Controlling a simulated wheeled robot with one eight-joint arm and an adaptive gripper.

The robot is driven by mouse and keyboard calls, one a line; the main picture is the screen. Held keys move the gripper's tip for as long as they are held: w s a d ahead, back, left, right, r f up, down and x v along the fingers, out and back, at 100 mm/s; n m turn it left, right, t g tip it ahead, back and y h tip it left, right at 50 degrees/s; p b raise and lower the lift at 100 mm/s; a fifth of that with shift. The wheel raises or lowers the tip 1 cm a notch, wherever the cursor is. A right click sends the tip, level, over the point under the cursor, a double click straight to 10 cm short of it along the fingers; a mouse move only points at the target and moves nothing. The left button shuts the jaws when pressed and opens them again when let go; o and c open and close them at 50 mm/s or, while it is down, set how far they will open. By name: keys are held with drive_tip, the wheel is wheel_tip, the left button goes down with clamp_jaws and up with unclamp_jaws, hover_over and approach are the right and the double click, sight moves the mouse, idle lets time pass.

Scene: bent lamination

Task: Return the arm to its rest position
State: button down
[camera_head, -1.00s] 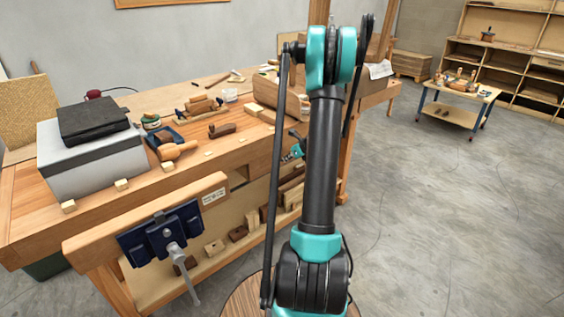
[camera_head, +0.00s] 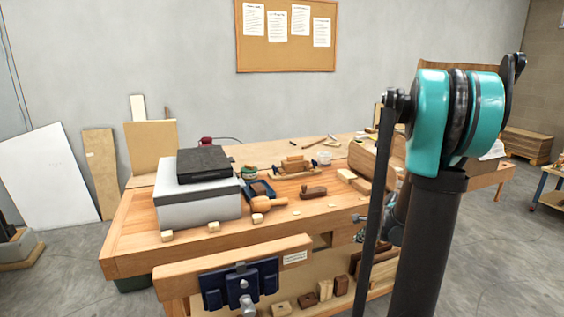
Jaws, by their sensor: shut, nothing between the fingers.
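My arm (camera_head: 430,235) rises in the right half of the head view, with a dark upright link and a large teal joint (camera_head: 455,120) at its top. My gripper (camera_head: 362,228) shows small and partly hidden behind the arm's thin dark rod, in front of the workbench's right part. It is shut, with nothing seen in it. It appears apart from the bench top, though the exact gap cannot be told.
The wooden workbench (camera_head: 130,240) carries a grey box with a black slab (camera_head: 203,163), a mallet (camera_head: 265,204), planes and wood blocks. A blue vise (camera_head: 240,285) is on its front. Boards lean on the left wall. Clear floor (camera_head: 60,285) lies front left.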

drive_tip(key=s+a+f+n+g+h, duration=0.1)
drive_tip(key=s+a+n, duration=0.3)
drive_tip(key=s+n, duration=0.6)
drive_tip(key=s+a+n+g+h, duration=0.1)
drive_tip(key=s+a+n, duration=0.4)
drive_tip(key=s+n, duration=0.5)
drive_tip(key=s, duration=0.3)
drive_tip(key=shift+s+a+f+n+h, duration=0.3)
drive_tip(key=shift+s+f+n, duration=0.05)
drive_tip(key=shift+f+n, duration=0.05)
